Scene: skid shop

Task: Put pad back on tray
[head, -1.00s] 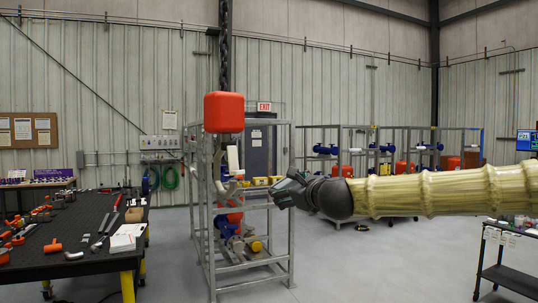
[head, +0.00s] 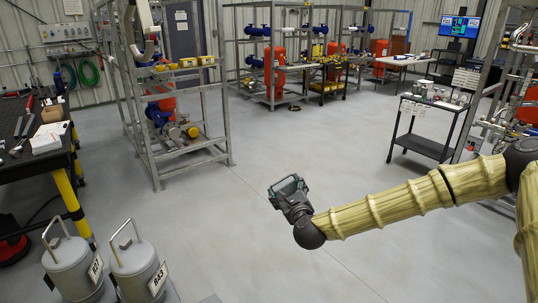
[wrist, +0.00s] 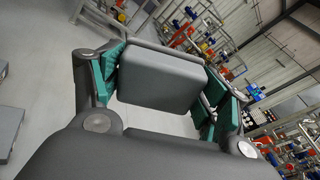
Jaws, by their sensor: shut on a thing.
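My gripper (head: 287,186) is held out over open floor in the middle of the head view. In the wrist view, its two teal-lined fingers (wrist: 170,88) are closed on a dark grey rounded block, apparently the pad (wrist: 160,78). The pad sits between the fingertips, apart from my palm, with floor showing through the gap. In the head view the pad is too small and dark to tell clearly from the fingers. I cannot pick out the tray for certain in either view.
A black two-level cart (head: 421,145) with small items on top stands at the right. A dark workbench (head: 30,165) is at the left, with two grey canisters (head: 135,262) in front. A steel pipe frame (head: 150,180) stands behind. The floor between is clear.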

